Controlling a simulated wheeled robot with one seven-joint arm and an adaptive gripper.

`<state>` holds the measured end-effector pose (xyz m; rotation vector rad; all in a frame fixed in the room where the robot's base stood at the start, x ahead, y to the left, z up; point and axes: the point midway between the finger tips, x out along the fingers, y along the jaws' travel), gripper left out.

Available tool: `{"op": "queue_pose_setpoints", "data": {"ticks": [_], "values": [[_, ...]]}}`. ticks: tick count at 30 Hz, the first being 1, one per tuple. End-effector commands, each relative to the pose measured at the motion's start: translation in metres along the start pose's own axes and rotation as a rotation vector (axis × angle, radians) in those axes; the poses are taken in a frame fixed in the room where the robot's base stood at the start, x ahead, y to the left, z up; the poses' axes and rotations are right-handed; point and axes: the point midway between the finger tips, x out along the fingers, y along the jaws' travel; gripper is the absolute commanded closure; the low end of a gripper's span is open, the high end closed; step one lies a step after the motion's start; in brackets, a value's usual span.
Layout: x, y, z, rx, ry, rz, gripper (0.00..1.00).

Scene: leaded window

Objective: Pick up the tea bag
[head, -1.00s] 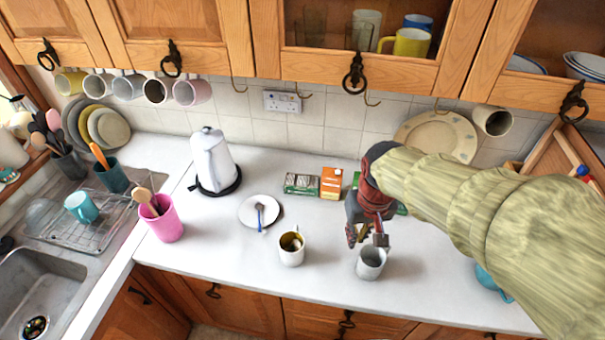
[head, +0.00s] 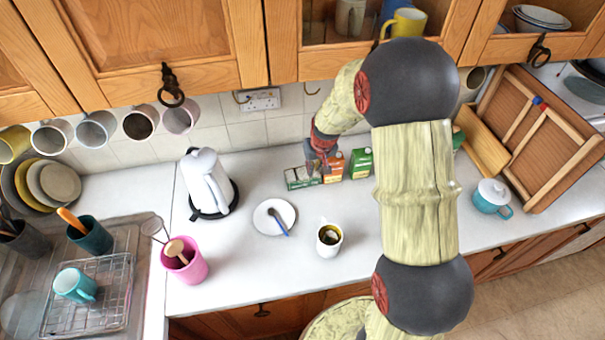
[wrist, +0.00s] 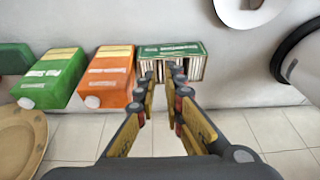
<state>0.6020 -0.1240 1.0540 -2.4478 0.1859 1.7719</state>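The tea bags (wrist: 172,70) look like a row of pale upright packets in an open green box (wrist: 172,48) in the wrist view. The box also stands on the counter near the back wall in the head view (head: 296,180). My gripper (wrist: 165,76) is open, its two fingers apart with tips at the near edge of the box, in front of the packets. No packet is visibly clamped. In the head view my gripper (head: 320,163) is just above the right end of the box and partly covers it. Single bags are too small to tell apart there.
An orange carton (head: 334,168) and a green carton (head: 361,164) stand right of the box. A kettle (head: 207,182), a saucer with a spoon (head: 270,226) and a white mug with dark contents (head: 329,246) are nearby. Cupboards (head: 170,45) hang above.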

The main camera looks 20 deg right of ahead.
Motion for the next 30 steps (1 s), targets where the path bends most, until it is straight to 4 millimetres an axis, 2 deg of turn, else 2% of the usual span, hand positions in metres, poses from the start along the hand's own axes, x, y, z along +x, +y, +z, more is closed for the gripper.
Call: {"op": "queue_pose_setpoints", "data": {"ticks": [3,11,30], "values": [[-0.002,0.002,-0.016,-0.009,0.044,0.005,0.9],[0.003,0.003,-0.024,-0.03,0.076,0.011,0.9],[0.073,0.002,-0.028,-0.03,0.076,0.012,0.9]]}}
